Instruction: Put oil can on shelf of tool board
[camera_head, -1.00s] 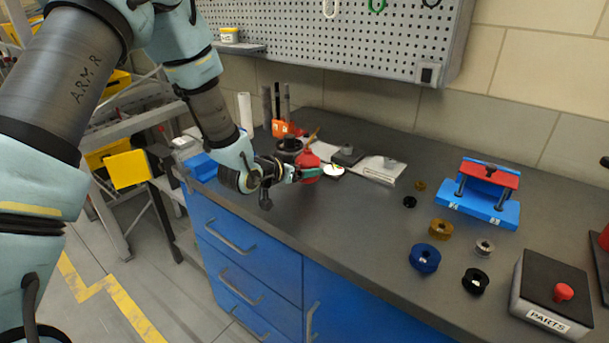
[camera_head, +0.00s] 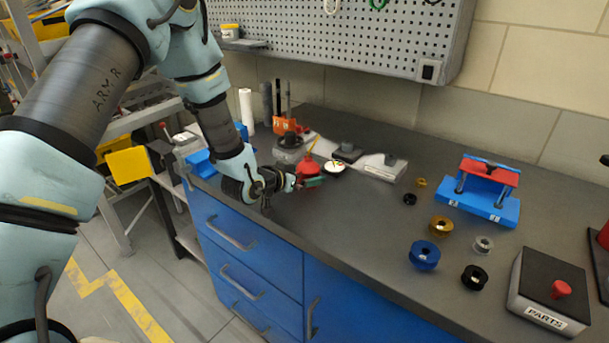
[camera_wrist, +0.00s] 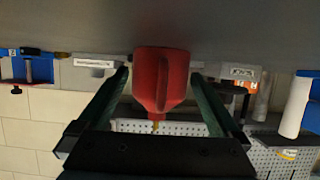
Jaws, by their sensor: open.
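The red oil can (camera_head: 309,166) with a yellow spout stands on the grey worktop near its front edge. My gripper (camera_head: 309,180) is low over the worktop at the can. In the wrist view the can (camera_wrist: 161,75) lies between the two green fingers of my gripper (camera_wrist: 160,82), which are open with a gap on each side. The tool board (camera_head: 330,40) is a perforated panel on the wall. Its small shelf (camera_head: 250,44), at the board's lower left, holds a white and yellow tub (camera_head: 229,31).
A white round dish (camera_head: 335,166) and grey blocks lie just right of the can. An orange holder (camera_head: 287,126) and a dark round object (camera_head: 289,150) stand behind it. Several spools, a blue-red fixture (camera_head: 482,190) and a parts box (camera_head: 545,290) are at the right.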

